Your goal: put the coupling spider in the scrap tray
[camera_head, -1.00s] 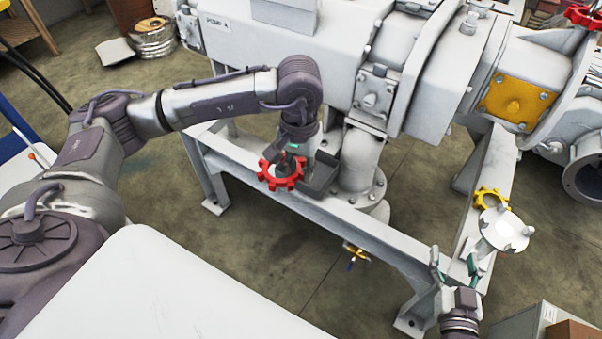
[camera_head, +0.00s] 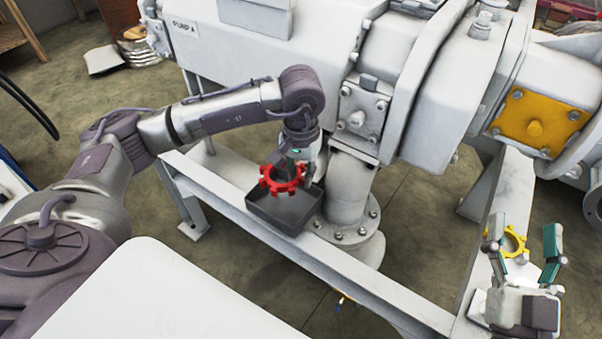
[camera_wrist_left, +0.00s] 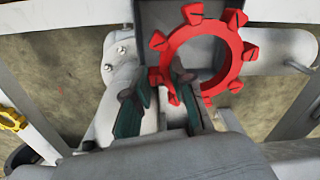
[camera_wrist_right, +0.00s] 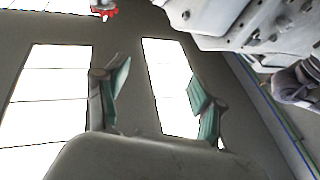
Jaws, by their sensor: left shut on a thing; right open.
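The red toothed coupling spider (camera_head: 283,191) is in my left gripper (camera_head: 299,165), held over the dark grey tray (camera_head: 285,214) on the pump frame's beam. In the left wrist view the red spider (camera_wrist_left: 234,52) hangs at the tips of the left gripper (camera_wrist_left: 160,90), with the tray (camera_wrist_left: 158,14) behind it. I cannot tell whether the spider touches the tray. My right gripper (camera_head: 524,255) is open and empty above the frame's right beam. It partly hides a yellow toothed ring (camera_head: 521,238). The open right fingers also show in the right wrist view (camera_wrist_right: 155,100).
The white pump body (camera_head: 270,55) stands close behind the tray. A vertical flanged pipe (camera_head: 347,190) is just right of the tray. A yellow square cover (camera_head: 535,118) is on the pump at right. A white surface (camera_head: 150,300) fills the near left.

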